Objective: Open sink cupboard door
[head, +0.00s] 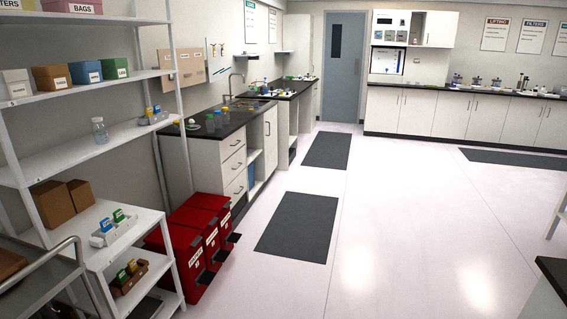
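The sink, with its tap (232,86), is set in the dark counter along the left wall. Below it, at the far end of that counter run, is a white cupboard door (271,138) with a small dark handle. The door looks closed and is seen at a steep angle from a distance. Neither of my grippers is in view.
White shelving (88,148) with boxes and bottles stands close on the left, with a metal cart (60,262) in front. Red bins (184,262) stand before the drawers (234,160). Dark mats (297,226) lie on open floor. A dark table corner (553,272) is at right.

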